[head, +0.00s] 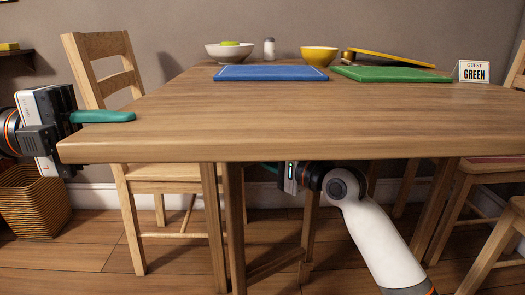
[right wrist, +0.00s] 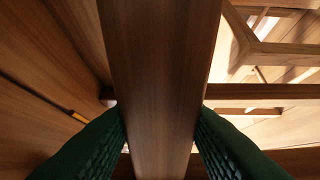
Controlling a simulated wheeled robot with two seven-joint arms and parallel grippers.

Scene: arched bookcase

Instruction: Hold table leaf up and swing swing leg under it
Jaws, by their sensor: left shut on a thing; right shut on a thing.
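The wooden table leaf (head: 300,130) is raised and looks level with the rest of the tabletop; I cannot make out the seam. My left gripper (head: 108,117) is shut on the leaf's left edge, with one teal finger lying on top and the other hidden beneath. My right gripper (head: 268,168) is under the leaf, partly hidden by its front edge. In the right wrist view its two dark green fingers (right wrist: 160,140) are shut on the wooden swing leg (right wrist: 160,70). In the head view the leg (head: 235,220) stands upright below the leaf.
A blue board (head: 272,73), a green board (head: 392,75), a white bowl (head: 228,53), a yellow bowl (head: 319,56) and a name card (head: 474,71) stand farther back on the tabletop. A chair (head: 135,215) is behind at left; others are at right. A basket (head: 35,200) stands at far left.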

